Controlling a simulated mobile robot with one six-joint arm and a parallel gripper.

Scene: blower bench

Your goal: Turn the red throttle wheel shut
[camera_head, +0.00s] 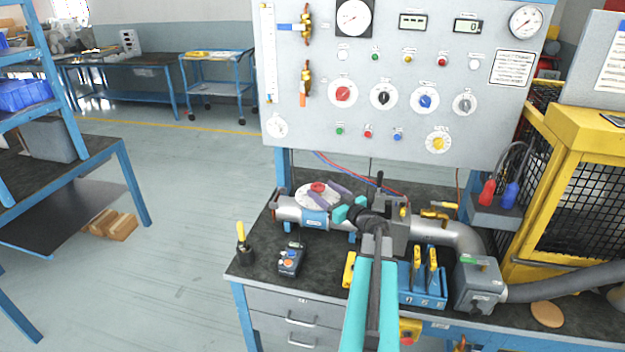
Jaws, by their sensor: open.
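The red throttle wheel (318,187) is a small red knob above a white round dial plate (301,203), on top of the grey pipe at the bench's left part. My gripper (317,190) reaches over the pipe from the right. Its two purple fingers are spread apart, one on the near side of the red wheel and one on the far right side. The wheel shows between them. I cannot tell whether either finger touches it. The fingers hide part of the dial plate, and my teal and dark arm hides part of the pipe and bench.
The grey pipe (289,209) runs right to an elbow (461,236). A handheld control box (291,260) and a yellow-handled tool in a holder (242,242) stand at left. A blue rack (423,300) and grey box (478,284) stand right. The instrument panel (310,133) rises behind.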

